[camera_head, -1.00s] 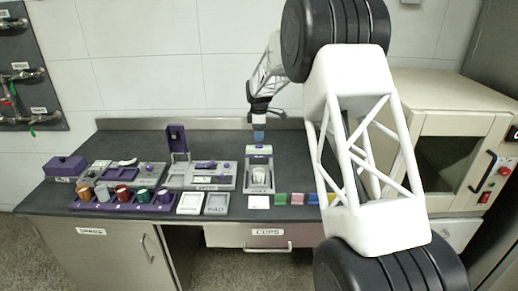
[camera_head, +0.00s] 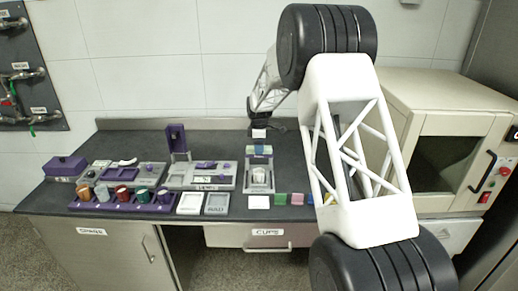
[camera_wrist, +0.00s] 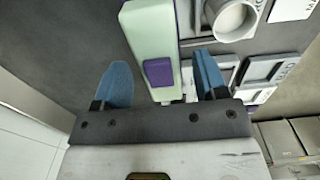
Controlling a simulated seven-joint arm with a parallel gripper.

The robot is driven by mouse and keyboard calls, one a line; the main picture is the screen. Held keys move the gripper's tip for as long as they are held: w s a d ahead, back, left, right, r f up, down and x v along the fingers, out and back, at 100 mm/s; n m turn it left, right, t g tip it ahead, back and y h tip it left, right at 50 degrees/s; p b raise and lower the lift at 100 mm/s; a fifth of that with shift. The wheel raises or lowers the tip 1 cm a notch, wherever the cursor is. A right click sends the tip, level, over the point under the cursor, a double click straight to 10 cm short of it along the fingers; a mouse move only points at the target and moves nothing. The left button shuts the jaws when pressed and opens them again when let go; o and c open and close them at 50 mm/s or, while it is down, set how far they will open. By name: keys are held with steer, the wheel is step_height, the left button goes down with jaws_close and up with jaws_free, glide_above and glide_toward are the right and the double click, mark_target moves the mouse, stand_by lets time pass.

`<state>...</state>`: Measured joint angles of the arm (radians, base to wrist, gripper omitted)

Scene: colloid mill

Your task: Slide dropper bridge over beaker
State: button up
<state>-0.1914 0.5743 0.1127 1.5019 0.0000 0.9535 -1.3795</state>
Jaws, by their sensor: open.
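The dropper bridge (camera_wrist: 152,40) is a pale green bar with purple sides and a purple square on top, in the wrist view. In the head view it spans the back of a grey stand (camera_head: 249,187), largely hidden by my gripper (camera_head: 259,148). The white beaker (camera_head: 258,176) stands in that stand in front of the bridge; it also shows in the wrist view (camera_wrist: 232,18), to the right of the bar. My gripper (camera_wrist: 163,78) is open. Its blue fingers lie on either side of the bar, with gaps visible; contact is not seen.
A purple rack (camera_head: 116,207) with several coloured cups and grey stations stand to the left. A large beige oven (camera_head: 440,110) stands at the right.

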steer(key=shift+f, duration=0.65)
jaws_close()
steer(key=s, duration=0.9)
steer(key=shift+s, duration=0.25)
jaws_free()
stand_by(0.3)
